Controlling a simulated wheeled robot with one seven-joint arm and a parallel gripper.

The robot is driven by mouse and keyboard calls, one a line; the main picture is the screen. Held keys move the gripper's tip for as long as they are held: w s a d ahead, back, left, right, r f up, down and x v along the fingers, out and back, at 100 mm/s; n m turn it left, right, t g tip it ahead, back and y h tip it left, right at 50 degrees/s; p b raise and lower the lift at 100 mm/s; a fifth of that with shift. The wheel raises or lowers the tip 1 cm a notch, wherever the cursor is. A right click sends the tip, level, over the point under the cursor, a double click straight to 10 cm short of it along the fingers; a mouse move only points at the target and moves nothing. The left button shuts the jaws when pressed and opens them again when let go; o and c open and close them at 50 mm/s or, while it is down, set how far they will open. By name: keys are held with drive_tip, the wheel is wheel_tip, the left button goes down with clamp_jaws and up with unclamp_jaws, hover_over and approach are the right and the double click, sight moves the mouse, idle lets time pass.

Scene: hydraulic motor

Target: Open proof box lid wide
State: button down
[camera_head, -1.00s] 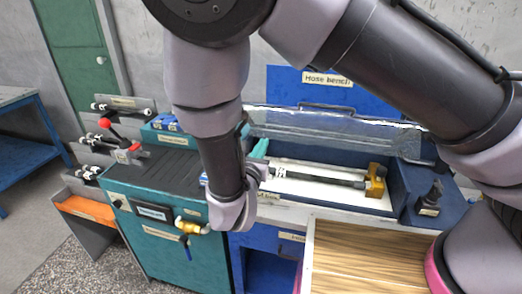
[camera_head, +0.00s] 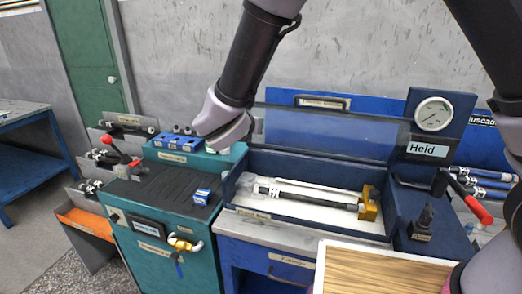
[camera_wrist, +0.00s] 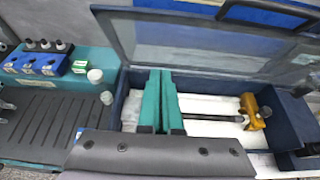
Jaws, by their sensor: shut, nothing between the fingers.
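The proof box (camera_head: 275,202) is a dark blue open-topped case with a white inside, on the workbench. Its clear lid (camera_head: 335,130) stands raised along the back edge of the box, and shows behind the box in the wrist view (camera_wrist: 205,45). A dark hose with a brass end block (camera_head: 369,204) lies inside the box. My gripper, with teal fingers (camera_wrist: 160,74), is shut and empty. In the wrist view the fingers overlap the left part of the box and reach toward the lid's lower edge; I cannot tell whether they touch it. In the head view my wrist hides the fingers.
A teal cabinet (camera_head: 160,240) with a blue valve block (camera_head: 175,142) stands left of the box. A pressure gauge (camera_head: 433,114) marked "Held" and a red-handled lever (camera_head: 478,208) stand to the right. A wood-grain tray (camera_head: 385,270) lies in front.

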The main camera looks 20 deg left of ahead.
drive_tip(key=w+r+g, duration=0.1)
drive_tip(key=w+r, duration=0.1)
drive_tip(key=w, duration=0.1)
drive_tip(key=w+r+g, duration=0.2)
drive_tip(key=w, duration=0.1)
drive_tip(key=w+r+g, duration=0.1)
drive_tip(key=w+r, duration=0.1)
drive_tip(key=w, duration=0.1)
drive_tip(key=shift+w+d+r+g, duration=0.3)
drive_tip(key=w+r+g, duration=0.1)
drive_tip(key=w+r, duration=0.1)
drive_tip(key=w, duration=0.7)
drive_tip(key=shift+w, duration=0.15)
drive_tip(key=shift+d, duration=0.1)
